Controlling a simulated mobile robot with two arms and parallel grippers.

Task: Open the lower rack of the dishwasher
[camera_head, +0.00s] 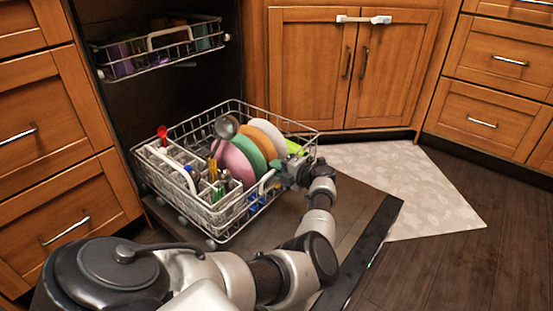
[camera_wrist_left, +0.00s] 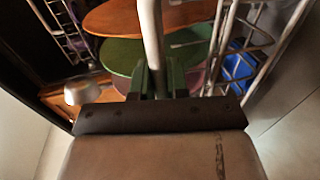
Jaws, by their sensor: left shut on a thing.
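The lower rack (camera_head: 222,213) of the dishwasher is a grey wire basket, pulled out over the lowered dishwasher door (camera_head: 330,200). It holds plates, cutlery and a ladle. My left gripper (camera_head: 285,174) is at the rack's near right side, by the pale handle (camera_head: 267,181). In the left wrist view, my left gripper (camera_wrist_left: 156,82) is shut on a pale bar, the rack handle (camera_wrist_left: 151,35), with plates just beyond it. The fingertips are small and partly hidden in the head view. My right gripper is not in view.
The upper rack (camera_head: 160,60) with cups sits above, inside the dishwasher. Wooden drawers (camera_head: 50,150) stand at the left, and a cabinet (camera_head: 350,70) stands behind. A pale mat (camera_head: 400,185) lies on the floor. Floor at the right is clear.

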